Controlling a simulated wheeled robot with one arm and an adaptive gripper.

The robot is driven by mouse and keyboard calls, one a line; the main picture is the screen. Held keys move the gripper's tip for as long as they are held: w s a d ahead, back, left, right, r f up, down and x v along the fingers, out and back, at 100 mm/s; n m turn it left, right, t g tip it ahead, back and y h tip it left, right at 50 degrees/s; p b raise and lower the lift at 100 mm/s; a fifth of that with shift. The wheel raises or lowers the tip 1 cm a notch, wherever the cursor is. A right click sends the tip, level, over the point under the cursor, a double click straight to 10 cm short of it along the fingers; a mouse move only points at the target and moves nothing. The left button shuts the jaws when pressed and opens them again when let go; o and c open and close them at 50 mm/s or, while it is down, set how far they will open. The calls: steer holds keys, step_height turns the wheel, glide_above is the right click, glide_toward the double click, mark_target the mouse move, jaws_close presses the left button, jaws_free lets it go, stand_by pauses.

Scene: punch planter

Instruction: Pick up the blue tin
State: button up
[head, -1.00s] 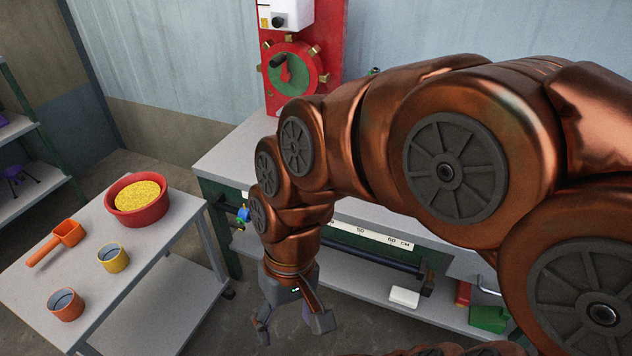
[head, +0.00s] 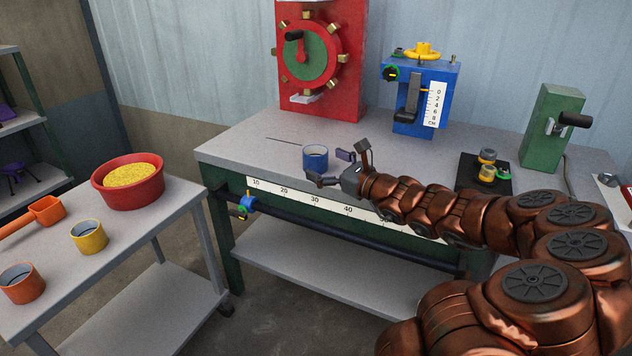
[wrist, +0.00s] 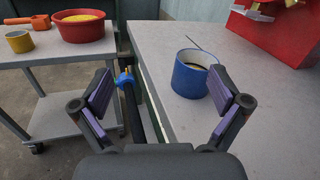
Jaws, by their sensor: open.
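The blue tin (head: 315,158) stands upright on the grey workbench (head: 240,150), near its front left part. It is an open cylinder with a pale inside. In the wrist view the blue tin (wrist: 189,76) shows ahead, right of centre, beside the right finger. My gripper (head: 334,166) is open and empty, with its fingers spread, just to the right of the tin in the head view. In the wrist view my gripper (wrist: 164,102) has purple pads on both fingers. The tin is not clearly between the pads, and I cannot tell whether a finger touches it.
A red dial machine (head: 322,60) and a blue press (head: 420,95) stand at the back of the bench. A ruler strip (head: 315,200) and a rail with a blue clamp (head: 248,202) run along its front. A trolley (head: 60,270) at left holds a red bowl (head: 128,190) and tins.

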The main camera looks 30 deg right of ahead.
steer(key=d+f+m, duration=0.1)
steer(key=d+f+m+h, duration=0.1)
steer(key=d, duration=0.1)
steer(key=d+f+h, duration=0.1)
steer(key=d, duration=0.1)
steer(key=shift+s+f+m+b, duration=0.25)
steer(key=shift+s+m+b, duration=0.05)
steer(key=shift+s+m, duration=0.1)
steer(key=shift+w+d+f, duration=0.1)
steer(key=shift+d, duration=0.25)
steer(key=b, duration=0.1)
glide_toward(309, 148)
steer(key=shift+w+f, duration=0.45)
steer(key=shift+f, duration=0.05)
steer(key=shift+w+a+r+b, duration=0.1)
steer(key=shift+w+a+b, duration=0.1)
steer(key=shift+w, duration=0.8)
steer(key=shift+w+a+r+b, duration=0.1)
steer(key=shift+w+a+b, duration=0.1)
steer(key=shift+w, duration=0.85)
steer(key=shift+w+a+r+b, duration=0.1)
steer(key=shift+w+b, duration=0.1)
steer(key=shift+w, duration=0.8)
steer(key=shift+c, duration=0.4)
steer(key=c, duration=1.3)
